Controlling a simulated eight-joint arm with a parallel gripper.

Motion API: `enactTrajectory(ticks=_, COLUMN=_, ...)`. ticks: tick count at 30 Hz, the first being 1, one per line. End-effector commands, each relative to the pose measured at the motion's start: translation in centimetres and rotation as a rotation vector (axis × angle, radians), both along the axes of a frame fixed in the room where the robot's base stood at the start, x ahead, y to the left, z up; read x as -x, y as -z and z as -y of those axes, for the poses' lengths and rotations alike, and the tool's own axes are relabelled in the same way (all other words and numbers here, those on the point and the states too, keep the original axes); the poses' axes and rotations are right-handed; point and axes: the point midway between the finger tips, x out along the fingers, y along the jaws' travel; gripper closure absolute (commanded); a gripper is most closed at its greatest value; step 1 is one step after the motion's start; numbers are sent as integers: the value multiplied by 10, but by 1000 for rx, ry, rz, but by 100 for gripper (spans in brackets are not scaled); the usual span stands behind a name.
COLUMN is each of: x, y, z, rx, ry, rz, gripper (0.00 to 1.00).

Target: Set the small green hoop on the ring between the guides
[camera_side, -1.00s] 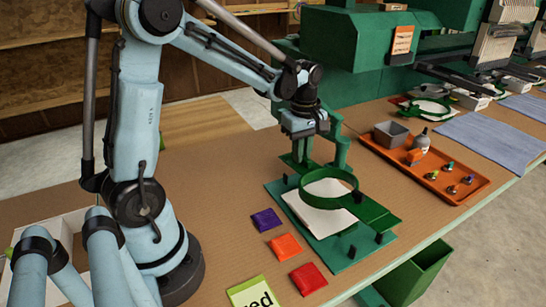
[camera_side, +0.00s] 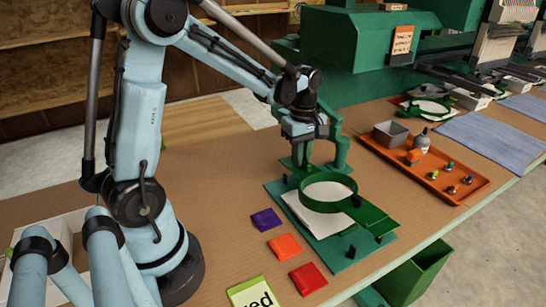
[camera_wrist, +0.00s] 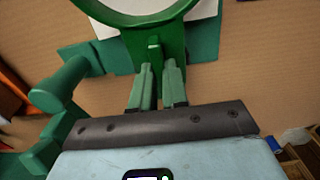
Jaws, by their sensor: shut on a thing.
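The small green hoop (camera_side: 304,203) is over the white sheet (camera_side: 312,222) on the teal board (camera_side: 345,262), roughly level. My gripper (camera_side: 302,163) is at its far side, pointing down, with its jaws shut on the hoop's tab. In the wrist view the two fingers (camera_wrist: 158,88) close on the green tab (camera_wrist: 155,48), and part of the hoop (camera_wrist: 184,12) shows at the top edge. Short dark pegs (camera_side: 351,251) stand on the board. I cannot make out the ring under the hoop, or whether the hoop touches anything below.
Purple (camera_side: 266,219), orange (camera_side: 285,246) and red (camera_side: 308,279) squares lie left of the board. An orange tray (camera_side: 440,190) with small parts is at right. The green machine (camera_side: 350,45) stands behind. A green bin (camera_side: 412,275) is below the table's front edge.

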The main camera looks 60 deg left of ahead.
Motion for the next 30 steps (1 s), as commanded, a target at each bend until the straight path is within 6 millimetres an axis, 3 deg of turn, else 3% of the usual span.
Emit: enactTrajectory(ticks=30, x=0, y=15, z=0, rx=0, ry=0, rz=0, gripper=100)
